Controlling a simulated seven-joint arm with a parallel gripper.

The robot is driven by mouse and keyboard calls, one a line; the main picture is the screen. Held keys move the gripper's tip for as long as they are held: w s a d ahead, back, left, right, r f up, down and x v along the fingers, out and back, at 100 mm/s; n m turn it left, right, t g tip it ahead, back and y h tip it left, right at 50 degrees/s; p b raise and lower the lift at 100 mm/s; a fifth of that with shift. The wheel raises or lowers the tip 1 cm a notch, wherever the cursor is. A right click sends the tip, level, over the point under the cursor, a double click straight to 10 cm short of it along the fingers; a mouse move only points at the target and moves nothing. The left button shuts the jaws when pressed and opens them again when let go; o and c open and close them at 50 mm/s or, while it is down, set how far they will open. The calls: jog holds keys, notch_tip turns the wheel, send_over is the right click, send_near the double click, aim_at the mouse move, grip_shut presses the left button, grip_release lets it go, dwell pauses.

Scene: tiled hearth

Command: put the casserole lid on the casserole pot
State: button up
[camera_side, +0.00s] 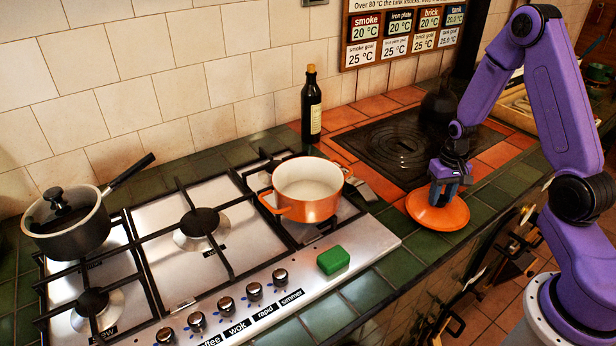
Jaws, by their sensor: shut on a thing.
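The casserole pot (309,205) is orange with a pale inside and two side handles. It stands uncovered on the right rear part of the gas hob. The orange casserole lid (437,213) is at the right, over the green tiles beside the hob. My gripper (441,197) is above the lid, pointing down, and shut on its top. The lid's knob is hidden by the fingers. I cannot tell whether the lid touches the tiles or is slightly raised.
A grey saucepan (76,238) with a dark lid stands at the hob's left. A green block (333,260) lies on the hob's front right. A dark bottle (311,107) stands behind the pot. A black iron plate (400,150) lies behind my gripper.

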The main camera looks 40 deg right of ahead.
jog(key=shift+r, duration=3.05)
jog(key=shift+r, duration=0.1)
jog(key=shift+r, duration=0.3)
notch_tip(320, 180, up, 19)
jog(key=w+a+r+n, duration=0.1)
jog(key=w+a+n, duration=0.3)
jog(key=w+a, duration=1.2)
jog(key=w+a+n, duration=0.2)
jog(key=a+n, duration=0.1)
jog(key=a, duration=1.2)
jog(key=shift+s+d+f, duration=0.1)
jog(key=shift+s+f, duration=0.05)
jog(key=shift+f, duration=2.65)
